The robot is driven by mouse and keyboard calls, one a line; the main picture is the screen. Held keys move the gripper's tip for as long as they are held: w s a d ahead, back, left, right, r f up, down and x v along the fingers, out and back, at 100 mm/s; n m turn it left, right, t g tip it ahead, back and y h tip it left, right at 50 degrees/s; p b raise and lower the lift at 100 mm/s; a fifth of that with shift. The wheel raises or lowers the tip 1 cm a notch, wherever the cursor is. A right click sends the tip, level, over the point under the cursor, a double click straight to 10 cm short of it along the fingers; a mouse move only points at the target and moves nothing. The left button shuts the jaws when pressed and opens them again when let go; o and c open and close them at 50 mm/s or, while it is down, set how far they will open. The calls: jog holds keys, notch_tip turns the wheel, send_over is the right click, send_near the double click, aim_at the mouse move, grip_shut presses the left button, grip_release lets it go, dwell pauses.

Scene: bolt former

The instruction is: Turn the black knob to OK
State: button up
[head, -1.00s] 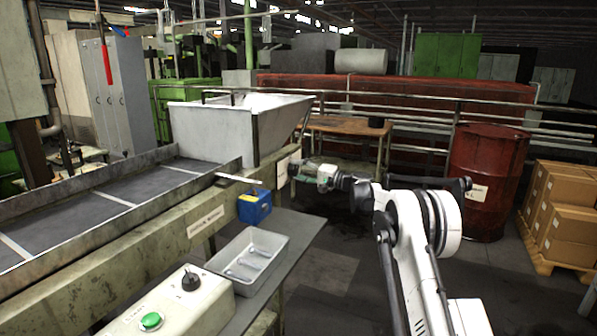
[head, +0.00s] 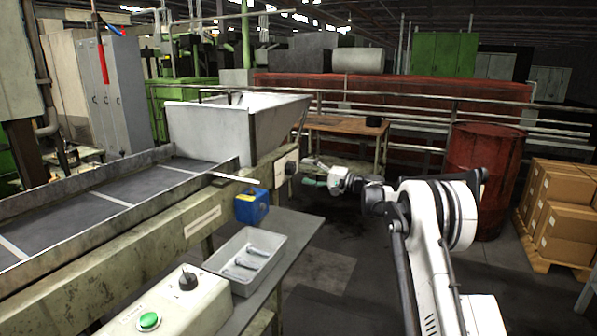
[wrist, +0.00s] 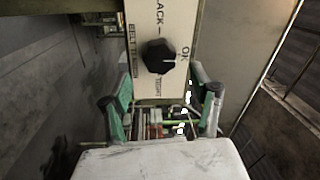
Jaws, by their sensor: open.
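The black knob (wrist: 157,56) sits on a pale panel (wrist: 143,88) marked SLACK, OK, TIGHT and BELT TENSION in the wrist view. A pale mark shows on the knob's right side, towards OK; I cannot tell if it lines up exactly. In the head view the knob (head: 291,168) is small, on the panel at the machine's end, below the white hopper. My gripper (wrist: 163,95) is open and empty, its green fingers apart, with the knob ahead of the fingertips. In the head view my gripper (head: 309,171) is just right of the knob, with a gap.
A control box (head: 205,305) with a green button and another black knob stands at the front. A grey tray (head: 277,270) holds several metal parts. A blue box (head: 252,207) hangs on the machine side. A wooden table (head: 345,128) stands behind my gripper.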

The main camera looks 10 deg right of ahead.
jog(key=v, duration=0.7)
jog(key=s+a+r+g+h+p, duration=0.2)
jog(key=s+a+r+h, duration=0.2)
jog(key=s+a+r, duration=0.5)
jog(key=s+a+r+n+g+h, duration=0.1)
jog(key=s+a+h, duration=0.1)
jog(key=s, duration=0.6)
jog(key=s+a+r+n+g+h, duration=0.1)
jog(key=s+a+r, duration=0.15)
jog(key=s, duration=0.45)
jog(key=s+d+f+n+h+p, duration=0.1)
jog(key=s+f+h, duration=0.1)
jog(key=s, duration=1)
jog(key=s+d+f+n+h+p, duration=0.1)
jog(key=s+f+h, duration=0.2)
jog(key=s, duration=0.8)
jog(key=s+d+f+n+h+p, duration=0.1)
jog(key=s+f+h+p, duration=0.1)
jog(key=s, duration=1)
notch_tip(320, 180, down, 2)
jog(key=shift+s+d+f+h, duration=0.2)
jog(key=shift+s+h, duration=0.15)
jog(key=shift+h, duration=0.25)
